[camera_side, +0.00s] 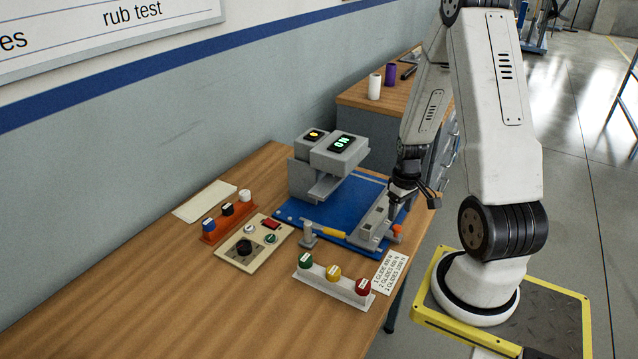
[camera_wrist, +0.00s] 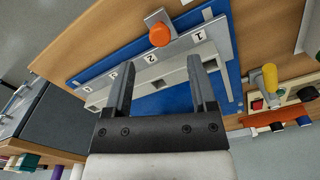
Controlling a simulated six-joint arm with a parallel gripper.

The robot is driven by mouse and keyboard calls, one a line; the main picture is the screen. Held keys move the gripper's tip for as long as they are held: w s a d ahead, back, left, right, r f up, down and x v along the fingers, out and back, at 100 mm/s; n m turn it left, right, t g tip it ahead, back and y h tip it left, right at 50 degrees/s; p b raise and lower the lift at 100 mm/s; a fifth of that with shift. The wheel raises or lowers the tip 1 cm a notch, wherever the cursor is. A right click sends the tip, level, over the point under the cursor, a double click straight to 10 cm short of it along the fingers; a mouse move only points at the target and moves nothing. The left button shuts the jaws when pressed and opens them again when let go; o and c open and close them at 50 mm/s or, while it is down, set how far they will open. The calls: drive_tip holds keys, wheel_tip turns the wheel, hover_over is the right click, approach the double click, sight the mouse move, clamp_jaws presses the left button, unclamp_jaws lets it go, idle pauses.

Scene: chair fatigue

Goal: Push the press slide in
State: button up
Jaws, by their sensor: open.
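The press is a grey machine (camera_side: 328,165) with a lit green display, standing on a blue base plate (camera_side: 300,209). A long grey slotted bar (camera_side: 374,226), which looks like the press slide, lies along the right edge of the plate. In the wrist view the grey bar (camera_wrist: 150,78) runs under my fingers, beside a strip numbered 1, 2 and more. My gripper (camera_side: 400,195) is low over the far part of the bar. In the wrist view its fingers (camera_wrist: 160,70) are spread with nothing held between them; contact with the bar cannot be told.
An orange knob (camera_side: 397,230) sits just right of the bar, and a yellow handle (camera_side: 335,232) left of it. A control box (camera_side: 252,243), an orange rack (camera_side: 226,217) and a white rack with coloured caps (camera_side: 333,280) stand nearby. The table's left front is clear.

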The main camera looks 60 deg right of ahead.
sight(397, 227)
drive_tip(key=shift+f, duration=2.75)
clamp_jaws()
